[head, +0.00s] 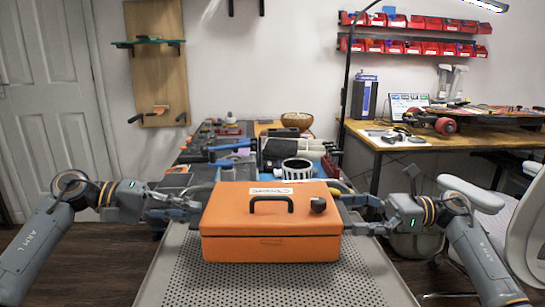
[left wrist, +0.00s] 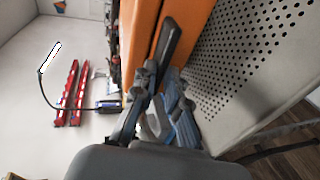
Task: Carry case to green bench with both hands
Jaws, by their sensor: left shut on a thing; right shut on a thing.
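The orange case (head: 262,247) is in the middle of the head view, level, lid closed, over a perforated metal surface (head: 270,287). A black handle (head: 271,204) and a dark knob (head: 318,205) are on its lid. My left gripper (head: 197,208) is shut at its left side. The left wrist view shows this gripper (left wrist: 155,97) at a dark side handle (left wrist: 171,42) on the case (left wrist: 142,38). My right gripper (head: 347,207) is shut at its right side; its fingertips are partly hidden. I cannot tell whether the case touches the surface. I cannot make out a green bench.
Behind the case is a bench crowded with tools, a white-and-black round part (head: 297,168) and a wooden bowl (head: 297,121). A wooden desk (head: 390,141) stands back right, with a white chair (head: 525,225) at the right edge. Open floor shows at left.

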